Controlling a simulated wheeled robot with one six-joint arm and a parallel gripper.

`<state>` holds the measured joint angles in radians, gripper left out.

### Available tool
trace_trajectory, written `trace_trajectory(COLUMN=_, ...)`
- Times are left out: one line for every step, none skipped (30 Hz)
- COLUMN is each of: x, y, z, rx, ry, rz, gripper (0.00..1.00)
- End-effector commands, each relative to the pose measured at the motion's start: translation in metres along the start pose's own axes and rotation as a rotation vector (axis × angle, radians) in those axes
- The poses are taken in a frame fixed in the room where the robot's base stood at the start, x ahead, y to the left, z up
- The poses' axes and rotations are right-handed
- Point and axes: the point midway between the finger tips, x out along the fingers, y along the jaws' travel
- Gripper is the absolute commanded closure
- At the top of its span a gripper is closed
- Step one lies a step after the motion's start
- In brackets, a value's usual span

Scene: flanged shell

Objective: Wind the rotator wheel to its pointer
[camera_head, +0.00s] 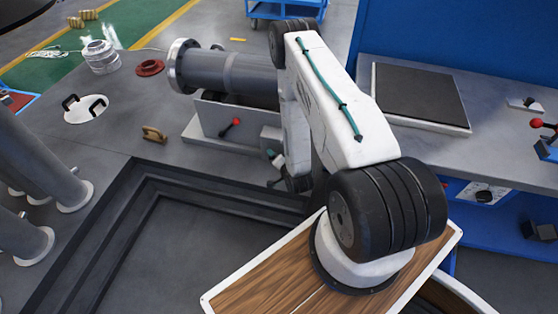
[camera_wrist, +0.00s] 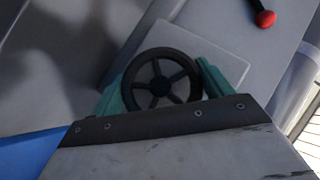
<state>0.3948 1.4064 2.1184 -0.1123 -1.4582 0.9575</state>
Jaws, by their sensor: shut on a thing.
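The rotator wheel (camera_wrist: 161,87) is a dark handwheel with several spokes, seen face-on in the wrist view. My gripper (camera_wrist: 162,75) has its teal fingers at the wheel's left and right sides, shut on its rim. I cannot make out a pointer or mark on the wheel in either view.
A red-knobbed lever (camera_head: 232,125) stands on the rotator's front; its knob (camera_wrist: 265,19) also shows in the wrist view. A stepped recess is in front.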

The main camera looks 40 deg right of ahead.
Motion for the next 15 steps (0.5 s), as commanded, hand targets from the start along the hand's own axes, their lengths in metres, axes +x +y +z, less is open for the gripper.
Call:
trace_trajectory(x=-0.0005, y=0.0027, z=0.0001, rx=0.034, ry=0.001, rz=-0.028, gripper=0.44)
trace_trajectory(x=-0.0004, y=0.0026, z=-0.0002, rx=0.054, ry=0.002, rz=-0.048, gripper=0.44)
trace_trajectory(x=-0.0005, y=0.0025, z=-0.0001, rx=0.081, ry=0.002, rz=-0.075, gripper=0.44)
trace_trajectory(x=-0.0007, y=0.0024, z=0.0003, rx=0.101, ry=0.001, rz=-0.095, gripper=0.44)
trace_trajectory(x=-0.0006, y=0.0024, z=0.0002, rx=0.121, ry=0.001, rz=-0.115, gripper=0.44)
trace_trajectory(x=-0.0003, y=0.0021, z=-0.0001, rx=0.148, ry=0.001, rz=-0.142, gripper=0.44)
trace_trajectory(x=-0.0004, y=0.0021, z=-0.0001, rx=0.167, ry=0.002, rz=-0.162, gripper=0.44)
trace_trajectory(x=-0.0005, y=0.002, z=0.0003, rx=0.187, ry=0.001, rz=-0.182, gripper=0.44)
trace_trajectory(x=-0.0005, y=0.0017, z=0.0002, rx=0.212, ry=0.001, rz=-0.207, gripper=0.44)
trace_trajectory(x=-0.0004, y=0.0015, z=0.0002, rx=0.231, ry=0.001, rz=-0.227, gripper=0.44)
trace_trajectory(x=-0.0003, y=0.0017, z=0.0002, rx=0.25, ry=0.002, rz=-0.245, gripper=0.44)
trace_trajectory(x=-0.0004, y=0.0013, z=0.0001, rx=0.273, ry=0.001, rz=-0.269, gripper=0.44)
trace_trajectory(x=-0.0005, y=0.0012, z=0.0, rx=0.291, ry=0.002, rz=-0.287, gripper=0.44)
trace_trajectory(x=-0.0004, y=0.0013, z=0.0002, rx=0.307, ry=0.002, rz=-0.303, gripper=0.44)
trace_trajectory(x=-0.0004, y=0.0007, z=0.0002, rx=0.329, ry=0.001, rz=-0.326, gripper=0.44)
